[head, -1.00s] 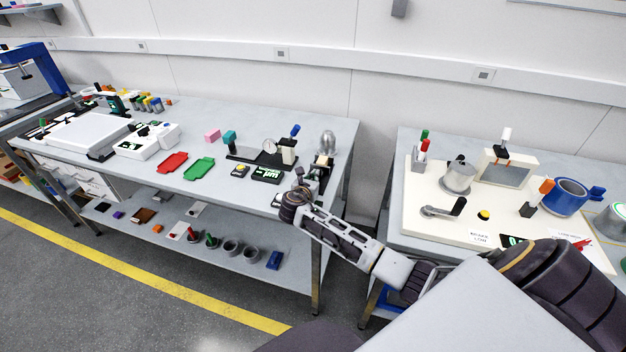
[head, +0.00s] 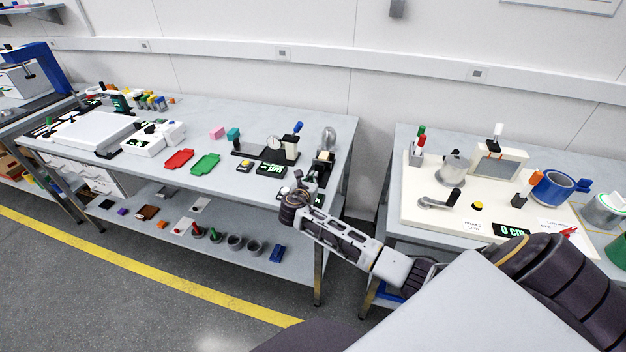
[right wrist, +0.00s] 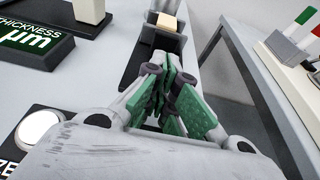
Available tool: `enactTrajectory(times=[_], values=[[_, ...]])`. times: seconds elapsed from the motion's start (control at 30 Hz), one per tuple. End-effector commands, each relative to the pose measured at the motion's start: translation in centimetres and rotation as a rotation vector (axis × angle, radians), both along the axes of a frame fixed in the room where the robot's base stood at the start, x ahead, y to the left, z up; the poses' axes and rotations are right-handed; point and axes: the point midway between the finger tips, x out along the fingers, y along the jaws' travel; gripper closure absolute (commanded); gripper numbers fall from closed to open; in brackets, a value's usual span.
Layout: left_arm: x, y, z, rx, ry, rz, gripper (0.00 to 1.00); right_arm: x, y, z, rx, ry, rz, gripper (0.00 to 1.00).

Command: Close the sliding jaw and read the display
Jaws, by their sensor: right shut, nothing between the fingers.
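My right gripper (head: 308,188) is over the right front corner of the left bench. In the right wrist view its green-padded fingers (right wrist: 172,98) are shut with nothing between them. Just beyond the fingertips is a dark jaw-like device (right wrist: 162,42) on a black base, with a cream block (right wrist: 166,22) at its far end. I cannot tell its gap or whether the fingers touch it. In the head view this device (head: 324,157) is partly hidden by my gripper. A thickness display (right wrist: 35,38) shows green "µm"; no number is legible. My left gripper is out of view.
A white round button (right wrist: 38,132) sits left of my fingers. A dial gauge stand (head: 290,148) stands behind the display. A gap separates this bench from the right bench, whose cream board (head: 425,203) carries a "0 cm" display (head: 512,230). Red (head: 178,159) and green (head: 205,164) plates lie left.

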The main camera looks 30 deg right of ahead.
Motion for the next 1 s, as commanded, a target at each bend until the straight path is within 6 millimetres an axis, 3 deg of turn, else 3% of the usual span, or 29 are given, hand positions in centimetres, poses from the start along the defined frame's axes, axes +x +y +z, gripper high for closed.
enactTrajectory(times=[0.33, 1.0], values=[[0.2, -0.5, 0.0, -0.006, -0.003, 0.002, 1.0, -1.3, 1.5, 0.6, 0.0, 0.0, 0.001, 1.0], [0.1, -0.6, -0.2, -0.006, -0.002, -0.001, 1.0, -5.6, 6.6, 2.6, 0.0, 0.001, 0.001, 1.0]])
